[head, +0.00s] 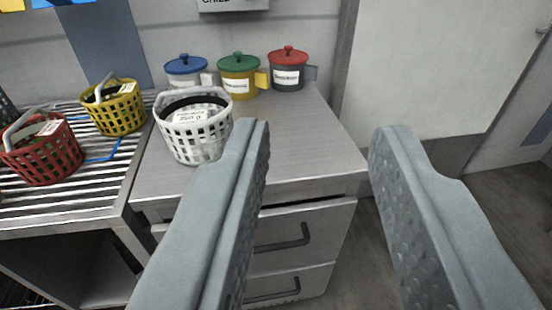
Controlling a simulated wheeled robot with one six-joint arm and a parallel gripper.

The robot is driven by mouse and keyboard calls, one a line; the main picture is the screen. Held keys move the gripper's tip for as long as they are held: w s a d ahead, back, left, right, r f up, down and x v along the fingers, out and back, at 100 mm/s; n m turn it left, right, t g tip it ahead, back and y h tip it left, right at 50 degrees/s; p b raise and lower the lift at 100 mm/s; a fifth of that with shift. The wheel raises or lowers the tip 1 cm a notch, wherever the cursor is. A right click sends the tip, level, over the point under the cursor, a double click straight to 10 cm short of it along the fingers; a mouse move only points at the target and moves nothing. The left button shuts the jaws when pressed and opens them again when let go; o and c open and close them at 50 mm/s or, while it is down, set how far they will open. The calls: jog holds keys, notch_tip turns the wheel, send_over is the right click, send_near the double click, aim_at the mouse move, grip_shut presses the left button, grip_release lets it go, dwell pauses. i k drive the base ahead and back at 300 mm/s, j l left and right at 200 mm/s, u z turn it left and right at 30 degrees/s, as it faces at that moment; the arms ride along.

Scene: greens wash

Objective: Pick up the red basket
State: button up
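The red basket (42,157) stands upright at the left edge of the head view, on a slatted metal rack (85,196). It has a lattice wall, a pale handle and a white label inside; its left rim touches the picture edge. My gripper (318,135) is open, its two grey fingers wide apart with nothing between them. It is well to the right of the red basket, in front of the steel counter's right end.
A yellow basket (118,112) stands behind and right of the red one. A white basket (196,136) stands on the steel counter (300,150). Blue (186,68), green-lidded (239,75) and red-lidded (288,70) canisters line the back. The counter's right half is clear.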

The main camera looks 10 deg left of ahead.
aim_at(49, 161)
jog(key=u, duration=1.35)
